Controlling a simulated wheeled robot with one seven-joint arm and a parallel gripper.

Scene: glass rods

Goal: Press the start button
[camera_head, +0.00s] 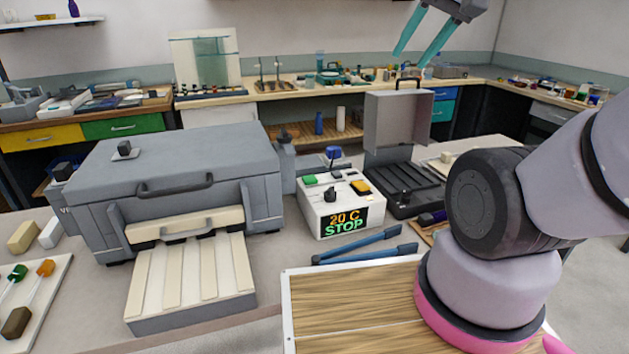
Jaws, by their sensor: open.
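A white control box (314,217) stands on the bench near the middle of the view. Its front display (345,221) reads "20 C" and "STOP". On its top are a green button (310,180) at the left, an orange button (360,187) at the right and a black knob (330,195) between them. No label naming the start button is legible. A blue-topped part (333,152) rises at the box's back. My gripper (413,59) is at the top right, its two teal fingers apart and empty. It appears well above the bench, clear of the box.
A large grey machine (180,165) with a slatted tray (190,285) stands left of the box. An open grey case (398,135) stands behind to the right. Blue tongs (370,252) lie in front of the box. Space above the box's top looks open.

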